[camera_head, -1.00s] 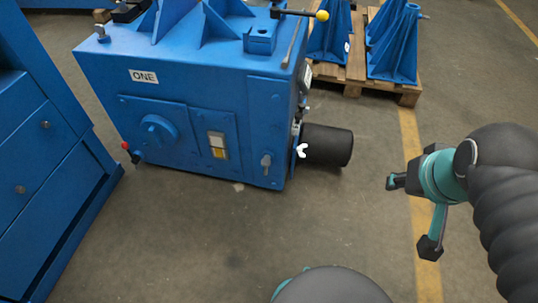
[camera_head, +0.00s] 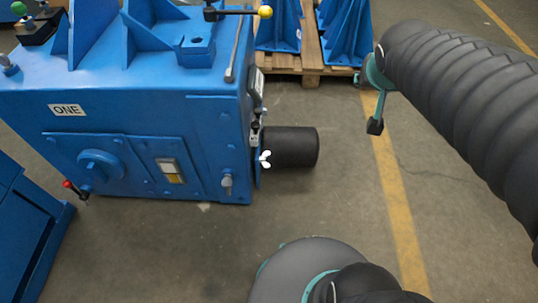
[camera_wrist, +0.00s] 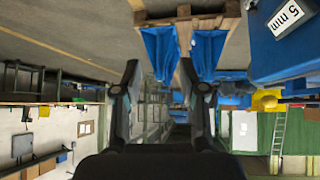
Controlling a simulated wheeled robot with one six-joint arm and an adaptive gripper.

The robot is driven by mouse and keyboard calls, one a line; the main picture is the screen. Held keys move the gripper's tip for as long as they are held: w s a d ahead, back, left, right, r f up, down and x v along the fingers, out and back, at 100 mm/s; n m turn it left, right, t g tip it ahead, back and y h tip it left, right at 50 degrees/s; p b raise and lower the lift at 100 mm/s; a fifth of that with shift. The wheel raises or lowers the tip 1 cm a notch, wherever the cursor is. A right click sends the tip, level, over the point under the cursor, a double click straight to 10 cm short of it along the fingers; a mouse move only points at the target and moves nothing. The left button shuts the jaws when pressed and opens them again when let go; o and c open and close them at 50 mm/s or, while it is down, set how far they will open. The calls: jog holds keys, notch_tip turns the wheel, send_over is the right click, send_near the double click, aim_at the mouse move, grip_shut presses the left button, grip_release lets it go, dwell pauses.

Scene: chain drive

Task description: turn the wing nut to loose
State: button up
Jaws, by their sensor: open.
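The white wing nut (camera_head: 265,159) is on the right side of the blue machine (camera_head: 120,110), at the near left end of the black motor cylinder (camera_head: 292,147). In the head view my arm reaches in from the right, and its gripper end is mostly hidden behind the arm. In the wrist view my gripper (camera_wrist: 168,92) is open and empty, with its two fingers apart. The wing nut is not in the wrist view. My gripper is well apart from the wing nut, up and to the right of it in the head view.
A wooden pallet (camera_head: 310,68) with blue brackets (camera_head: 345,35) stands at the back. A lever with a yellow knob (camera_head: 265,12) sticks out over the machine top. A blue cabinet (camera_head: 25,225) is at lower left. The floor right of the motor is clear.

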jog(key=w+d+f+t+y+b, duration=0.1)
jog(key=w+f+t, duration=0.1)
jog(key=w, duration=0.7)
jog(key=w+d+f+t+b, duration=0.1)
jog(key=w+f, duration=0.1)
jog(key=w, duration=0.8)
jog(key=w+a+f+y+b, duration=0.1)
jog(key=w+a+f+y, duration=0.2)
jog(key=w+f+y, duration=0.6)
jog(key=s+a+f+g+y+b, duration=0.1)
jog(key=s+a+f+g+y, duration=0.1)
jog(key=f, duration=0.8)
jog(key=s+a+f+m+g+y+b, duration=0.1)
jog(key=s+a+f+g+y, duration=0.1)
jog(key=f, duration=0.8)
jog(key=s+a+f+m+g+y+b, duration=0.1)
jog(key=s+a+f+g+y, duration=0.1)
jog(key=f, duration=0.8)
jog(key=shift+s+a+f+g+y, duration=0.35)
jog(key=shift+s+g+y, duration=0.15)
jog(key=shift+g+y, duration=0.1)
jog(key=s+f+m+g+y, duration=0.1)
jog(key=s+f+g+y, duration=0.2)
jog(key=s+f, duration=0.3)
jog(key=a, duration=1.3)
jog(key=shift+s+a+r+b, duration=0.25)
jog(key=shift+a+r+b, duration=0.1)
